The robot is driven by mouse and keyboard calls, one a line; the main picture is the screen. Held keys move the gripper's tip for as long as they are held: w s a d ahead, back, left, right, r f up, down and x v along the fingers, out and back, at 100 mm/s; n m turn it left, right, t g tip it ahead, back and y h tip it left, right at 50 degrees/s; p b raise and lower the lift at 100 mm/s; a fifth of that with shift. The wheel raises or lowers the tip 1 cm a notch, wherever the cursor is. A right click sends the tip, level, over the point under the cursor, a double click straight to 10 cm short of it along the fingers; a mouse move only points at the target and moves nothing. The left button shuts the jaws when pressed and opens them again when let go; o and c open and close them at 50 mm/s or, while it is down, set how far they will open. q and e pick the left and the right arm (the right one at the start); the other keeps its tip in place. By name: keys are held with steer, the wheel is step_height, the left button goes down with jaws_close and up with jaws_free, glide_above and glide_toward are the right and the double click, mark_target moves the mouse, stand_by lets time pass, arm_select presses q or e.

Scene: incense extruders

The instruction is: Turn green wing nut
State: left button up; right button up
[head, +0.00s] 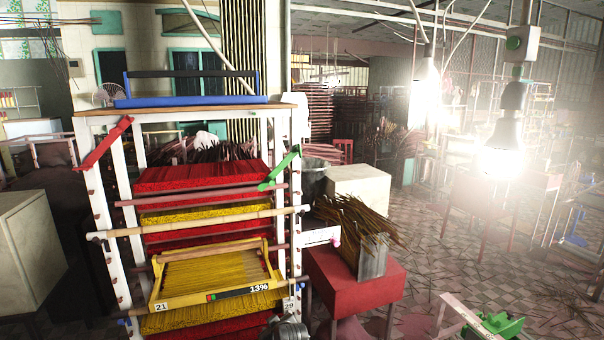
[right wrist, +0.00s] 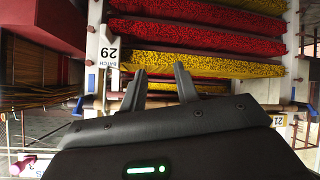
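The green wing nut (head: 280,170) is a long, tilted green piece at the upper right post of the rack (head: 295,215) in the head view. I cannot make it out in the right wrist view. My right gripper (right wrist: 160,75) is open in the right wrist view, with nothing between its fingers. In the head view, a grey metal part that seems to be my right gripper (head: 288,328) shows at the bottom edge, well below the green wing nut. My left gripper is not in view.
A similar red piece (head: 104,143) sits on the left post. A red stool (head: 355,285) with incense bundles stands to the right.

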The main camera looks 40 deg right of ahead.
steer(key=w+d+r+m+t+h+p, duration=0.1)
steer(key=w+d+r, duration=0.1)
steer(key=r, duration=0.9)
steer(key=w+d+r+t+p, duration=0.1)
steer(key=w+d+r+t, duration=0.15)
steer(key=r, duration=0.85)
steer(key=m+t+h+p, duration=0.2)
steer(key=t, duration=0.1)
glide_toward(300, 148)
steer(key=p+x, duration=0.3)
steer(key=x, duration=0.4)
steer(key=shift+w+d, duration=0.1)
steer(key=shift+w, duration=0.2)
steer(key=shift+w+d, duration=0.15)
steer(key=shift+w, duration=0.2)
steer(key=shift+f, duration=0.1)
jaws_close()
